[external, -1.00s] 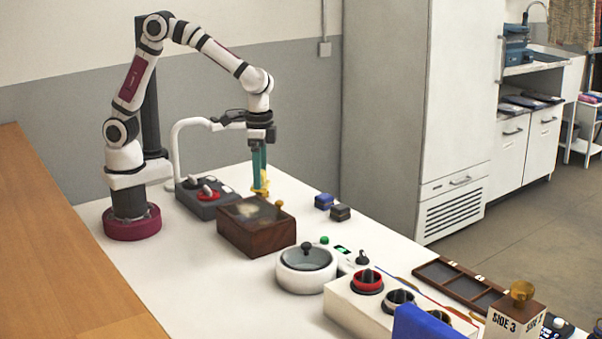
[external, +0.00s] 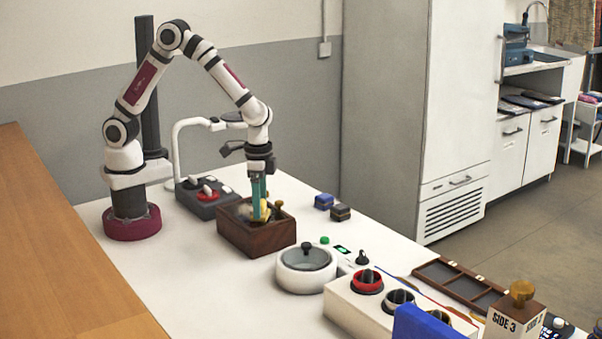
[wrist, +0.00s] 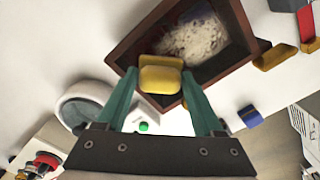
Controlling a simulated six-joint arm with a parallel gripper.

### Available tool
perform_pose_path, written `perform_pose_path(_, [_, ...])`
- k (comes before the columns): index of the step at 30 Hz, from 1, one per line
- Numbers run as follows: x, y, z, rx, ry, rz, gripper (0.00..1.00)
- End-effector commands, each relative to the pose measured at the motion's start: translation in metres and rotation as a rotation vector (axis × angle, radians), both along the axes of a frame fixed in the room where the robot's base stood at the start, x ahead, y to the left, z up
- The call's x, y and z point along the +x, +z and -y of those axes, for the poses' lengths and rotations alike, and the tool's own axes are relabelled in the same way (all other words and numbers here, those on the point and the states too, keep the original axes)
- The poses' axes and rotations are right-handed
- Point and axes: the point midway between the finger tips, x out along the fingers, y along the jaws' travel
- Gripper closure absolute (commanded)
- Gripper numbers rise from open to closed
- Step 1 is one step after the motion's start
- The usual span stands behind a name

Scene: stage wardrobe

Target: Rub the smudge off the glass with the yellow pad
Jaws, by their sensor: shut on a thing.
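My gripper (external: 262,217) is shut on the yellow pad (wrist: 160,76), which sits between the teal fingertips. In the external view the pad (external: 268,214) shows partly behind the fingers. The dark wooden box (external: 243,235) with the glass top is right below the gripper. In the wrist view the smudge (wrist: 195,39) is a pale, mottled patch on the glass, beyond the pad and a little to its right. The pad is over the near edge of the box (wrist: 121,48). I cannot tell whether it touches the glass.
A grey switch box (external: 203,200) with red and white knobs stands left of the wooden box. A round white pot (external: 306,270) stands in front to the right. Blue (external: 324,201) and dark (external: 341,212) small blocks lie to the right, with clear table around them.

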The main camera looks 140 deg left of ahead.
Motion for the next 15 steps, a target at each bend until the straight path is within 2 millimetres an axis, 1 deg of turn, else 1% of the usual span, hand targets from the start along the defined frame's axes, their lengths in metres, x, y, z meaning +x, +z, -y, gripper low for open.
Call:
perform_pose_path(1, [-0.003, -0.006, 0.0, -0.002, 0.0, -0.002, 0.75])
perform_pose_path(2, [-0.006, -0.003, 0.0, -0.001, 0.001, -0.001, 0.82])
perform_pose_path(15, [-0.047, -0.004, 0.0, -0.001, 0.001, -0.001, 0.83])
